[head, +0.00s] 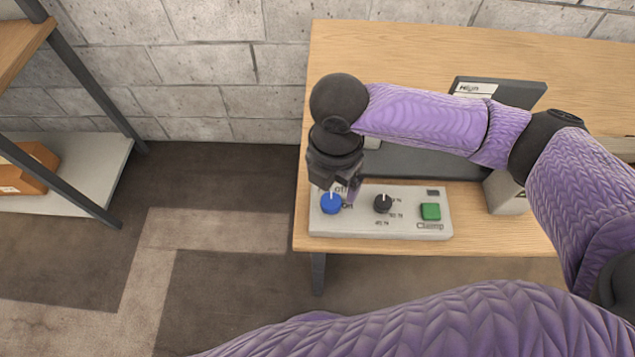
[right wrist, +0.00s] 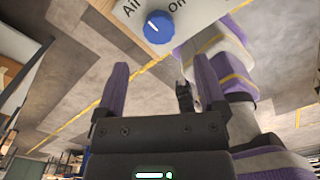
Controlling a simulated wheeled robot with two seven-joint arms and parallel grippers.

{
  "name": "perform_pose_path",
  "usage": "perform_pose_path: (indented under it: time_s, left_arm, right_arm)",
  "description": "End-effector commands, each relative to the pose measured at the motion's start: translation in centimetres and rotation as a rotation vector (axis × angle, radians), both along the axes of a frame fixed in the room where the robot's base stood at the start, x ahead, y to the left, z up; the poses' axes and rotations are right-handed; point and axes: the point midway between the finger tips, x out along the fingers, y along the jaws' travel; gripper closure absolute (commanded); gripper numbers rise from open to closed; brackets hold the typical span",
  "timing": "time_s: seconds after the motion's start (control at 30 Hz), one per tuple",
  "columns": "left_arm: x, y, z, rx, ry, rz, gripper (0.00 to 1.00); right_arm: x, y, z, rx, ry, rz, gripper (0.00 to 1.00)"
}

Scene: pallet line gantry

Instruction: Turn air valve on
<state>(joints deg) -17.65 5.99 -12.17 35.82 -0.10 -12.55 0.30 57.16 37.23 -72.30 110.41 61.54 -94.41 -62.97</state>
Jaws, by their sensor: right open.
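The air valve is a blue knob (head: 331,204) on the left end of a pale control panel (head: 408,228). "Off" and "On" labels stand beside it, and its white mark points roughly up in the head view, nearer "Off" than "On". My right gripper (head: 343,190) is just above and behind the knob, and partly covers the labels. In the right wrist view the blue knob (right wrist: 158,27) lies beyond the open fingers (right wrist: 160,78), with nothing between them. My left gripper is not in view.
The panel also has a black dial (head: 382,203) and a green Clamp button (head: 430,211). It sits at the front left of a wooden table (head: 560,60). A dark screen stands behind. A shelf (head: 75,165) with an orange-brown box is at far left; the floor between is clear.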

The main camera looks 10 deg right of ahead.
Motion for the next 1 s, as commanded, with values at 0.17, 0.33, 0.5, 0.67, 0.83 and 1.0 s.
perform_pose_path:
  time_s: [0.17, 0.33, 0.5, 0.67, 0.83, 1.0]
  left_arm:
    - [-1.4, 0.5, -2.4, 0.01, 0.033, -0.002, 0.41]
    - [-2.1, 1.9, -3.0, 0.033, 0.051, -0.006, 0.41]
    - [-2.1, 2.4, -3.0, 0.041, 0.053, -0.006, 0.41]
    - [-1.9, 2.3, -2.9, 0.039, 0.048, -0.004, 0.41]
    - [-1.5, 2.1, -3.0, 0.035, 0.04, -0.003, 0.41]
    - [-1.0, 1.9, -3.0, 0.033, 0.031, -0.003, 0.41]
  right_arm:
    - [0.0, 0.0, -4.9, 0.0, 0.004, -0.002, 0.1]
    - [0.0, 0.0, -6.8, 0.0, 0.0, -0.003, 0.1]
    - [0.0, 0.0, -6.9, 0.001, -0.002, -0.003, 0.1]
    - [0.0, 0.0, -6.9, 0.001, -0.002, -0.003, 0.21]
    - [0.0, 0.0, -6.9, 0.001, -0.002, -0.003, 0.57]
    - [0.0, 0.0, -6.9, 0.001, -0.002, -0.004, 0.93]
